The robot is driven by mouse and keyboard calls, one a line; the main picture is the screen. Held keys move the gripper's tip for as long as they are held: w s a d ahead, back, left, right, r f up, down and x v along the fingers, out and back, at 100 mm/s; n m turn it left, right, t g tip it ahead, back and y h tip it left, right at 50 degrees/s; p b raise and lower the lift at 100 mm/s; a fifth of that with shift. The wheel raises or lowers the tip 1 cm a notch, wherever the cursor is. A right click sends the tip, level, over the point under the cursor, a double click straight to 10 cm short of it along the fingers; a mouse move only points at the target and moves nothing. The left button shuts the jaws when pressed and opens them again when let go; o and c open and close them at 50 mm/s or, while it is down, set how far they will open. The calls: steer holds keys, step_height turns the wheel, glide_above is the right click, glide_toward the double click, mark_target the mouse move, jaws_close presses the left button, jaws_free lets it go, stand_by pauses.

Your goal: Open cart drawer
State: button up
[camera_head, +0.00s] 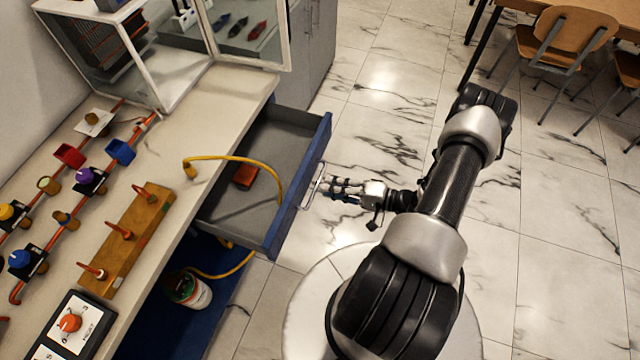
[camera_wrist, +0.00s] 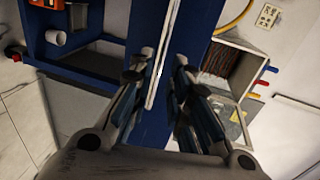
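The cart drawer (camera_head: 232,208) is pulled well out from under the bench top, its grey inside showing. Its blue front (camera_head: 296,190) carries a thin metal bar handle (camera_head: 313,187), which also shows in the wrist view (camera_wrist: 163,50). My gripper (camera_head: 327,184) is at the handle, outside the drawer front. In the wrist view my two fingertips (camera_wrist: 160,68) stand apart, one on each side of the handle bar, with a gap visible. The front's far end is clear of my arm.
An orange-red block (camera_head: 244,176) lies in the drawer, and a yellow hose (camera_head: 235,158) arches over it from the bench top (camera_head: 210,105). A white container (camera_head: 188,291) stands below. A glass cabinet door (camera_head: 245,30) hangs open above.

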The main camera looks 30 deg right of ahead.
steer(key=v, duration=0.6)
steer(key=shift+s, duration=0.2)
steer(key=shift+d, duration=0.15)
steer(key=w+a+r+n+g, duration=0.1)
steer(key=a+r+n+g, duration=0.4)
steer(key=r, duration=0.6)
steer(key=w+a+r+n+g, duration=0.2)
steer(key=a+r+g, duration=0.4)
steer(key=r, duration=0.4)
steer(key=s+a+r+n+t+h, duration=0.1)
steer(key=s+a+r+h, duration=0.3)
steer(key=r, duration=0.4)
steer(key=s+a+r+n+t+h, duration=0.2)
steer(key=s+a+r+h, duration=0.3)
steer(key=r, duration=0.4)
steer(key=shift+s+a+n, duration=0.2)
steer(key=shift+s+n, duration=0.2)
steer(key=shift+s, duration=0.5)
